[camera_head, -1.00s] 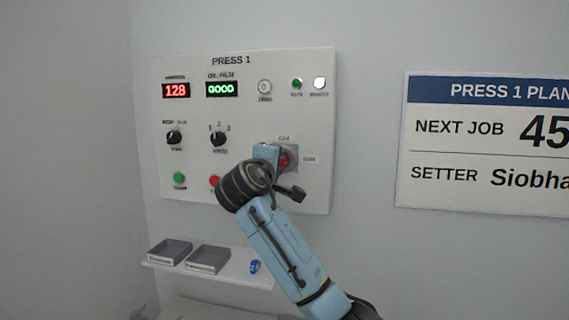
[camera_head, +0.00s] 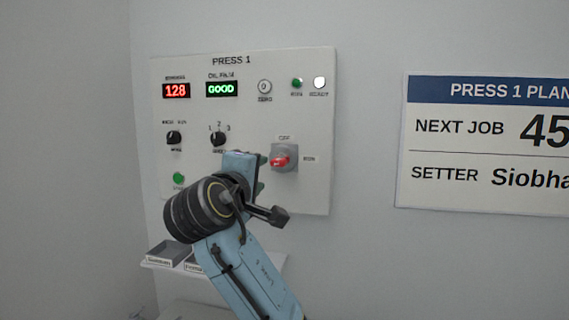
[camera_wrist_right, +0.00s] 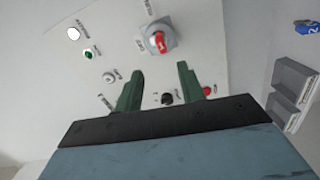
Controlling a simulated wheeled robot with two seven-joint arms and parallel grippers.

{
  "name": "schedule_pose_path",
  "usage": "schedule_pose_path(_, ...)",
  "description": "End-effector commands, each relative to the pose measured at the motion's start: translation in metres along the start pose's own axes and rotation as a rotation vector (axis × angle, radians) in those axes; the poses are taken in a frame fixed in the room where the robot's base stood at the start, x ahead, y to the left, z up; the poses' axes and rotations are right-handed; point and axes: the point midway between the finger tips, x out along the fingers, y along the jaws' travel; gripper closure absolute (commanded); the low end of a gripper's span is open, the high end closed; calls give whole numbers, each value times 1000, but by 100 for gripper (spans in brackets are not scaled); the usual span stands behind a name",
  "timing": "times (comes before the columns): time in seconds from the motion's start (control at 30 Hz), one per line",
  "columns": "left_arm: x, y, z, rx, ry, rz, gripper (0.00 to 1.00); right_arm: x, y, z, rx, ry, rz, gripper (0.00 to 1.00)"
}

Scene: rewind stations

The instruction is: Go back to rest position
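My right gripper (camera_head: 262,172) is in front of the PRESS 1 panel (camera_head: 245,115), just left of the red rotary switch (camera_head: 281,160) on its grey base. In the right wrist view its two green fingers (camera_wrist_right: 158,88) stand wide apart with nothing between them. The red switch handle (camera_wrist_right: 159,42) shows beyond the fingertips, apart from them. In the head view the handle lies roughly sideways, pointing left, with OFF above and RUN at the right. My right arm hides the red button in the head view; that button (camera_wrist_right: 207,91) shows in the wrist view. My left gripper is not in view.
A shelf (camera_head: 268,263) with grey trays (camera_head: 168,252) stands below the panel, partly behind my arm. A blue object (camera_wrist_right: 307,27) shows in the wrist view. A plan board (camera_head: 485,145) hangs at right. The wall between panel and board is bare.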

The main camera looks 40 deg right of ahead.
Motion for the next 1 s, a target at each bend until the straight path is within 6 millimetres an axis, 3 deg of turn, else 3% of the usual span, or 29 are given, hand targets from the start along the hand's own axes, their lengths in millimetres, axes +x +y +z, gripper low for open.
schedule_pose_path(0.33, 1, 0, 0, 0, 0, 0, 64, -13, -1, 0, 0, 1, -2, 61)
schedule_pose_path(0.47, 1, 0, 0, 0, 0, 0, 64, -11, -27, 2, 4, 24, -50, 61)
schedule_pose_path(0.57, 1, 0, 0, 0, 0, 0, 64, -12, -76, 6, 21, 64, -146, 61)
schedule_pose_path(0.7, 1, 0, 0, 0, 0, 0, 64, -25, -168, 26, 73, 117, -347, 61)
schedule_pose_path(0.77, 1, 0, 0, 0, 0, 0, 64, -35, -205, 38, 102, 128, -437, 61)
schedule_pose_path(0.9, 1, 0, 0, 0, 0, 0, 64, -67, -283, 74, 174, 127, -649, 61)
schedule_pose_path(1.0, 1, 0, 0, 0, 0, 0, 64, -96, -330, 105, 230, 99, -800, 61)
